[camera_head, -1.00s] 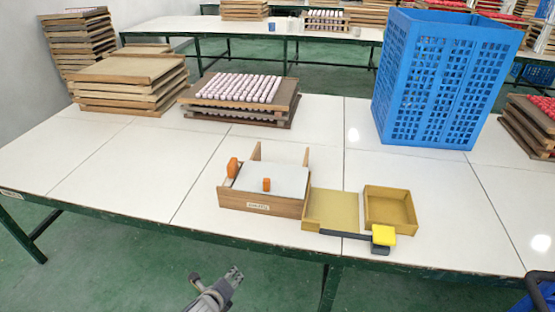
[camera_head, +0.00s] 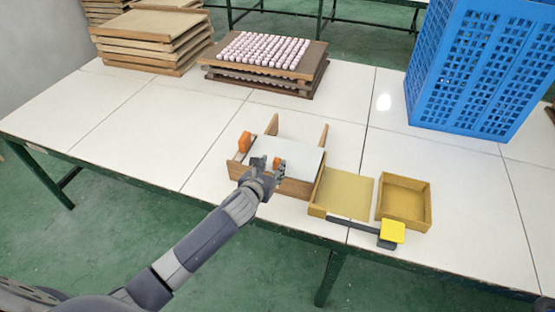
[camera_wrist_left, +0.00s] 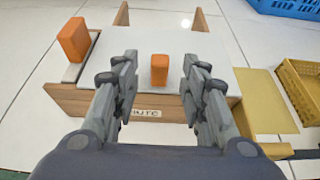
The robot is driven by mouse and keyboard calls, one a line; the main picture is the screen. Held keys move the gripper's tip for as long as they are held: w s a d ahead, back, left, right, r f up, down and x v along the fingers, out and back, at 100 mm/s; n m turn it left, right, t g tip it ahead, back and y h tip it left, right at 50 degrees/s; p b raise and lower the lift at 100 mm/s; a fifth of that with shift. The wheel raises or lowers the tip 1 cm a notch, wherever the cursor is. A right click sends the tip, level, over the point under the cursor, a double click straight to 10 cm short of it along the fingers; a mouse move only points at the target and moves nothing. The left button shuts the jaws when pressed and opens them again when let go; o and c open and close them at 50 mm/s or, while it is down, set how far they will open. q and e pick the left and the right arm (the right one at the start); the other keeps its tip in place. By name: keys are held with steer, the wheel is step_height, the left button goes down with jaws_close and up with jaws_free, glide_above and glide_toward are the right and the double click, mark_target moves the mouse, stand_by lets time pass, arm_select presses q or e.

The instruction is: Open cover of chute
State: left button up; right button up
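The chute (camera_head: 297,187) is a wooden box on the white table, with a label on its front in the left wrist view (camera_wrist_left: 148,113). Its cover (camera_head: 304,154) is a flat pale panel lying across the top, with a small orange handle (camera_wrist_left: 159,70) near the front edge. A larger orange block (camera_head: 244,142) stands at the chute's left side. My left gripper (camera_head: 270,162) is open at the chute's front. In the left wrist view its two fingers (camera_wrist_left: 157,72) stand on either side of the small orange handle, with gaps to it. My right gripper is not in view.
A yellow-brown tray (camera_head: 345,194), an open box (camera_head: 404,203) and a yellow block (camera_head: 392,232) on a dark bar lie right of the chute. A blue crate (camera_head: 462,75) stands behind right. Stacked trays (camera_head: 265,65) are at the back. The front left tabletop is clear.

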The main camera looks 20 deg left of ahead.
mark_target(276, 162)
arm_select(q)
steer(key=x, duration=0.4)
steer(key=shift+w, duration=0.15)
steer(key=shift+x, duration=0.8)
steer(key=shift+f, duration=0.1)
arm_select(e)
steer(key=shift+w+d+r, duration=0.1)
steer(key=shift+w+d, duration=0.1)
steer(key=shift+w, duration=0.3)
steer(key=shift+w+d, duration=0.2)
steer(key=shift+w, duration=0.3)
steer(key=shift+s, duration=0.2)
arm_select(q)
jaws_close()
